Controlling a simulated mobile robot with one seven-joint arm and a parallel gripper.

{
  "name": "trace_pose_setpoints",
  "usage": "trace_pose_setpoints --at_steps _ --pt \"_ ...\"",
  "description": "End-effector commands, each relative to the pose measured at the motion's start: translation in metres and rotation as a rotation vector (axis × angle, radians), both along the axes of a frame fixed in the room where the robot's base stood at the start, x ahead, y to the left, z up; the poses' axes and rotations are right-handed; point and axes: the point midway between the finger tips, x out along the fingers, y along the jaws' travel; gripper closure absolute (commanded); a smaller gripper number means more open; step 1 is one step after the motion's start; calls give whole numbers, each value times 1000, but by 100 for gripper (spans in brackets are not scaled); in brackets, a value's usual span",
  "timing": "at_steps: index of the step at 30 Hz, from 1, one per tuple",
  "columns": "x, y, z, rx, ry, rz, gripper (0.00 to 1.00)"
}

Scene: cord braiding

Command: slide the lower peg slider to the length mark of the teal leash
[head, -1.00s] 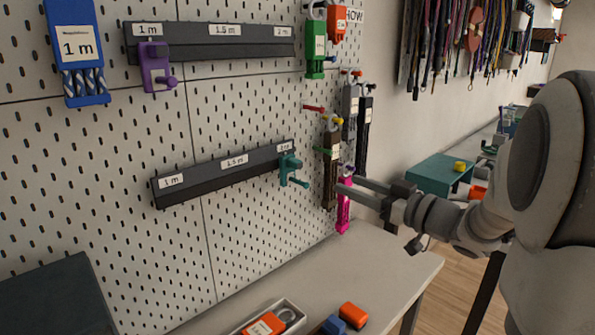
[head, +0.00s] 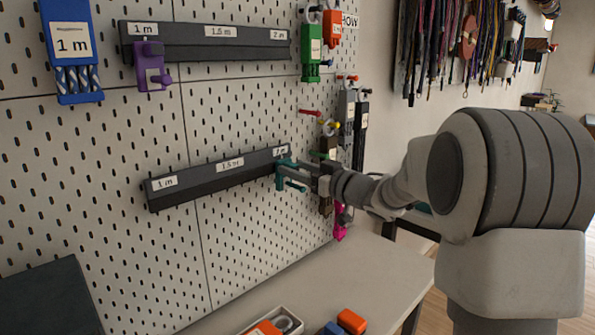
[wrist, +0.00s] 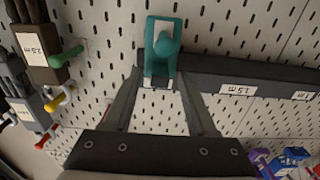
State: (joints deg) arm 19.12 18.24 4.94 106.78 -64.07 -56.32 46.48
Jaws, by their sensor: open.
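The lower rail (head: 205,184) is a dark bar on the pegboard, marked 1 m, 1.5 m and 2 m from left to right. The teal lower peg slider (head: 284,180) sits at its right end, by the 2 m label. In the wrist view, the slider (wrist: 163,48) shows with its round peg towards me, just ahead of the fingertips. My gripper (wrist: 160,82) is open, with the fingers apart and nothing clearly held between them. In the head view, my gripper (head: 301,177) reaches the slider from the right. I cannot pick out a teal leash.
The upper rail (head: 210,44) carries a purple slider (head: 150,68) near 1 m. Labelled holders hang right of the lower rail, including a brown one (wrist: 38,45) close to my gripper. The workbench (head: 330,275) below holds a tray and small blocks.

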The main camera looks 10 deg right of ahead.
Motion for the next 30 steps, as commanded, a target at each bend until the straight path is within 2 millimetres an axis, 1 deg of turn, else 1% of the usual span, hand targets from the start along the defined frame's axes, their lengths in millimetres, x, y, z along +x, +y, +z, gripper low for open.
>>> trace_pose_setpoints --at_steps 5,8,12,15,30 --pt "0 0 0 0 0 0 43" --pt "0 0 0 0 0 0 59" --pt "0 0 0 0 0 0 84" --pt "0 0 0 -1 1 0 100" --pt "0 -1 0 -1 1 -1 100"
